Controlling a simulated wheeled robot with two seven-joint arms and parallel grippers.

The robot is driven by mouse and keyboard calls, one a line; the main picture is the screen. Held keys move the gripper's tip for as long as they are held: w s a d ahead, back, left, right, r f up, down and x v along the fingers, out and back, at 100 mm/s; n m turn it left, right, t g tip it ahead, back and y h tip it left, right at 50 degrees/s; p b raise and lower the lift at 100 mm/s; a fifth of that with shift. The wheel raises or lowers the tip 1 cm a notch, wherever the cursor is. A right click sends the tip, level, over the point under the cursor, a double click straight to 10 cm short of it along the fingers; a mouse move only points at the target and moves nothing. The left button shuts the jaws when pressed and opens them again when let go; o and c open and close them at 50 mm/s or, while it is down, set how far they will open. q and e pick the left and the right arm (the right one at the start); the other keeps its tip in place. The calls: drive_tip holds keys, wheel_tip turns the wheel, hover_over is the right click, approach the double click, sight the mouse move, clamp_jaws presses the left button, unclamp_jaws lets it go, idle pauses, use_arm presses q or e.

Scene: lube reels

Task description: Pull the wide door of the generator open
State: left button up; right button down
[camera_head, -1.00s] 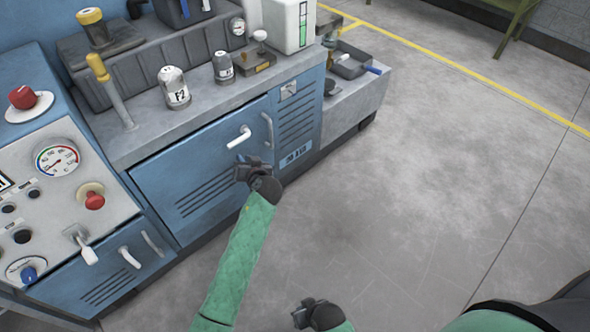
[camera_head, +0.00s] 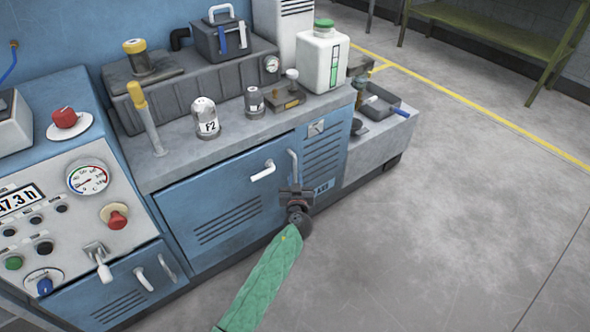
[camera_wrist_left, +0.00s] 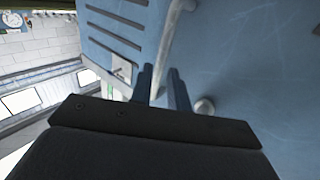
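The generator's wide blue door (camera_head: 225,212) is closed in its frame, with louvre slots low on it. A white lever handle (camera_head: 263,172) is on its upper right, and a pale upright bar handle (camera_head: 293,163) is at its right edge. My left gripper (camera_head: 296,190) is at the bar's lower end. In the left wrist view its two dark fingers (camera_wrist_left: 162,88) are apart, with the pale bar (camera_wrist_left: 172,28) running down between them; firm contact is not visible. A round pale knob (camera_wrist_left: 204,106) shows beside the right finger. My right gripper is not in view.
The control panel (camera_head: 70,205) with gauge and knobs stands left, above a smaller door (camera_head: 125,290). Bottles, a white canister (camera_head: 322,62) and a yellow-handled lever (camera_head: 147,115) stand on the ledge above. The floor (camera_head: 430,220) in front and right is clear.

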sight(295, 171)
use_arm(q)
drive_tip(key=shift+w+a, duration=0.15)
drive_tip(key=shift+w, duration=2.05)
drive_tip(key=shift+c, duration=0.5)
clamp_jaws()
